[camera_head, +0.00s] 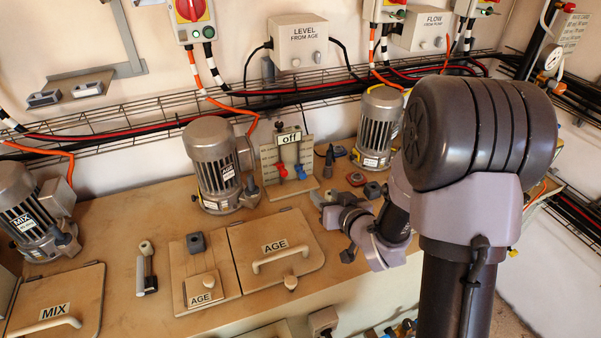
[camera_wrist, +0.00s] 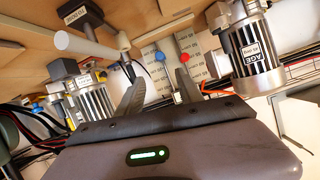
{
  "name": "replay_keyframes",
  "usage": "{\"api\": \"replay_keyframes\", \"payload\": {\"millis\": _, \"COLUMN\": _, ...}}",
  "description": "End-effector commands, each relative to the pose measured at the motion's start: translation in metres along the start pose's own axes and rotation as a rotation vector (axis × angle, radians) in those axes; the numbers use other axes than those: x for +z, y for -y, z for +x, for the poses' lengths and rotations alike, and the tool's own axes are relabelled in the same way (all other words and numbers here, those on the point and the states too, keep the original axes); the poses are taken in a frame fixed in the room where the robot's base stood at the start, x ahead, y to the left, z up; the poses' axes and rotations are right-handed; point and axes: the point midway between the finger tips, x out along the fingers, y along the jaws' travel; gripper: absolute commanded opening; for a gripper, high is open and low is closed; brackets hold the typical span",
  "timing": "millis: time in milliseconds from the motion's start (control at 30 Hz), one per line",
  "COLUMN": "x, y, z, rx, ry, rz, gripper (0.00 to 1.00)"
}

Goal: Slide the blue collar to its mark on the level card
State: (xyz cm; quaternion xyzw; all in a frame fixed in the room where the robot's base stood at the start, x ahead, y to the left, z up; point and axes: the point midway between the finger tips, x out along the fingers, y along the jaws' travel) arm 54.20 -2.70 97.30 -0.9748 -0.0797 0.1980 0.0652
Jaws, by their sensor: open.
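The blue collar (camera_head: 301,171) is on the right one and the red collar (camera_head: 282,170) on the left, both low in the picture. The wrist view is turned over; there the blue collar (camera_wrist: 159,56) and red collar (camera_wrist: 184,57) show beyond my fingers. My gripper (camera_wrist: 160,88) is open and empty, apart from the card. In the head view my wrist is right of and in front of the card. The mark cannot be read.
An "off" plate (camera_head: 289,138) tops the card. The AGE motor (camera_head: 213,165) stands close at its left, another motor (camera_head: 380,125) to its right. The AGE lid (camera_head: 275,262) has a raised handle in front.

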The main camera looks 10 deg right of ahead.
Motion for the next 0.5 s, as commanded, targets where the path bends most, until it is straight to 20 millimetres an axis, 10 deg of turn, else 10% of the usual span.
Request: {"api": "replay_keyframes", "payload": {"millis": 500, "x": 0.002, "y": 0.000, "z": 0.135, "rx": 0.000, "ry": 0.001, "rz": -0.002, "gripper": 0.43}}
